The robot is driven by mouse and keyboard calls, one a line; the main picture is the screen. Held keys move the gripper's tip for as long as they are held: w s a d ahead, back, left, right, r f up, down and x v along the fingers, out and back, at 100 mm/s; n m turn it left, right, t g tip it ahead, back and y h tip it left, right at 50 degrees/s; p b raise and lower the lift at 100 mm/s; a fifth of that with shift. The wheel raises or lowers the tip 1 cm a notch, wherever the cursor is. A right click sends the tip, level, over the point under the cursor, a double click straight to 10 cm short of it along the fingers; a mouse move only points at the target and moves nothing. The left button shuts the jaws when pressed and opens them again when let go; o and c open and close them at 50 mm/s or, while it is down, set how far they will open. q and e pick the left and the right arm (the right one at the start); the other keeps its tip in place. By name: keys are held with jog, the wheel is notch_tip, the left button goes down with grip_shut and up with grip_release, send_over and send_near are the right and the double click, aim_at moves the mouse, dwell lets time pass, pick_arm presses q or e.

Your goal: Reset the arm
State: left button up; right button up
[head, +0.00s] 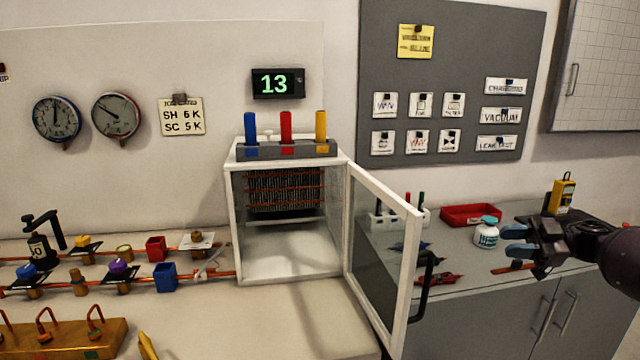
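My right gripper (517,241) is at the right of the head view, with its dark arm coming in from the right edge. Its two blue fingertips point left and stand apart with nothing between them. It is over the right-hand grey counter (480,290), just right of a white jar with a teal lid (486,233). My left gripper and arm are not in view.
A white glass-fronted cabinet (237,225) stands in the middle, its door (413,270) swung open toward the counter. A red tray (470,215) and a yellow meter (562,194) are near the gripper. Copper pipes with valves (120,282) line the left bench.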

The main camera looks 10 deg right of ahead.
jog(key=w+a+f+t+h, duration=0.35)
jog(key=w+a+t, duration=0.25)
jog(key=a, duration=0.5)
jog(key=s+a+f+m+t+h+p, duration=0.1)
jog(key=s+a+f+m+t+h, duration=0.45)
jog(key=a+f, duration=0.55)
jog(key=s+f+m+g+h+p, duration=0.1)
jog(key=s+f+m, duration=0.3)
jog(key=s, duration=0.8)
jog(key=s+f+m+g+h+p, duration=0.1)
jog(key=s+f+m+g+h, duration=0.2)
jog(key=s, duration=0.9)
jog(key=s+f+m+g+h+p, duration=0.1)
jog(key=s+f+m, duration=0.4)
jog(key=s, duration=0.8)
notch_tip(320, 180, down, 3)
jog(key=g+h, duration=0.1)
jog(key=h, duration=0.1)
jog(key=shift+h, duration=0.3)
